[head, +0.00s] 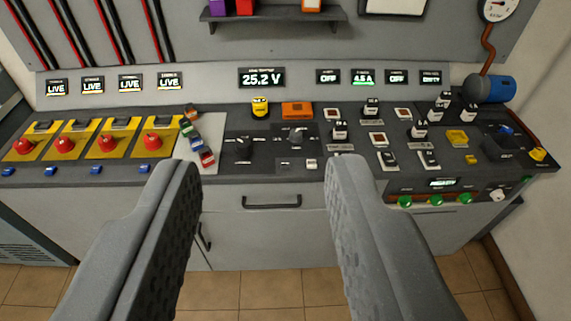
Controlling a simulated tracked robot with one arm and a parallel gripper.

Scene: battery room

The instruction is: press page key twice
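My gripper (263,168) is open and empty, its two grey fingers wide apart in front of the console. The fingertips overlap the view of the console's front edge, and nothing is between them but the cabinet front and its black handle. On the right front face is a small lit display (442,182) with green text too small to read. Below it sit a left green button (405,201), a middle one (436,200) and a right one (465,198). Small labels above them are unreadable, so I cannot tell which is the page key. My right finger is left of them.
Red knobs on yellow plates (65,145) fill the left of the console. Black switches (237,148) and several small black-and-white blocks stand on the middle and right. A blue cylinder (490,88) is at the back right. The cabinet handle (272,202) juts out in front.

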